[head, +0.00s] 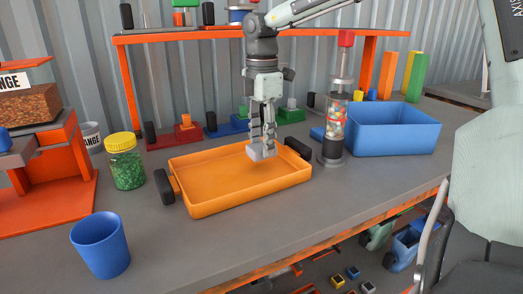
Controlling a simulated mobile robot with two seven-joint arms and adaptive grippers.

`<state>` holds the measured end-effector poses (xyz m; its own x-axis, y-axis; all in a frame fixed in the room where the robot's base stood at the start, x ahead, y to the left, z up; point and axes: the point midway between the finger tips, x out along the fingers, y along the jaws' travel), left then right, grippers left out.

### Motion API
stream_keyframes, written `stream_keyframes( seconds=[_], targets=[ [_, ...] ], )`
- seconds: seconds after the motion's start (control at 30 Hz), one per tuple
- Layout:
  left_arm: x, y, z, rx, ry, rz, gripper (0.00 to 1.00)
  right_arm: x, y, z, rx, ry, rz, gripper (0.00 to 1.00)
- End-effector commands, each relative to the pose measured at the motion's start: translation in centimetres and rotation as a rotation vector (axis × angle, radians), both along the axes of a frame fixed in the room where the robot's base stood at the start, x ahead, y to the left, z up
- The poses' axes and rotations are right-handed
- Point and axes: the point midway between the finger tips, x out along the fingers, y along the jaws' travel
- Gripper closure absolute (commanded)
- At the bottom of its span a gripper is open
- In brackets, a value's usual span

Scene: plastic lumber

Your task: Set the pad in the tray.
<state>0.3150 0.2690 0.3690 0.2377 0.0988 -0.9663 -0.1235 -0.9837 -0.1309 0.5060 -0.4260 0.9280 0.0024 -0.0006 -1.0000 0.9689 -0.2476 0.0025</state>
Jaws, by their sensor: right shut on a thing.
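The orange tray (215,205) with dark end handles lies on the grey bench in the middle of the head view. My right gripper (262,142) points down over the tray's back right part. It is shut on a small light grey block, which looks like the pad (261,153). The fingers hide part of the pad. I cannot tell whether the pad touches the tray floor or hangs just above it. The tray otherwise looks empty. My left gripper is not in view.
A jar of green pellets (126,170) and a blue cup (101,246) stand left of the tray. A clear cylinder (335,125) and a blue bin (395,140) stand to the right. An orange shelf frame (128,90) rises behind.

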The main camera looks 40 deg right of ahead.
Motion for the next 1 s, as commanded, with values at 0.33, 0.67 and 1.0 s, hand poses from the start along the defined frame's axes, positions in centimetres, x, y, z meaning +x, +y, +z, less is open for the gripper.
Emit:
stream_keyframes(
  seconds=[0.33, 0.67, 1.0],
  targets=[
    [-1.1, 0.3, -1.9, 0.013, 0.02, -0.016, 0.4, 0.0, 0.1, -3.1, 0.0, 0.0, 0.0, 0.91],
    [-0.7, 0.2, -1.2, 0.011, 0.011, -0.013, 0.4, -0.1, 0.1, -3.3, 0.0, 0.0, 0.0, 0.61],
    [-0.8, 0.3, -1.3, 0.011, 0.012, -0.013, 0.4, -0.1, 0.1, -3.3, 0.0, 0.001, 0.0, 0.41]
  ],
)
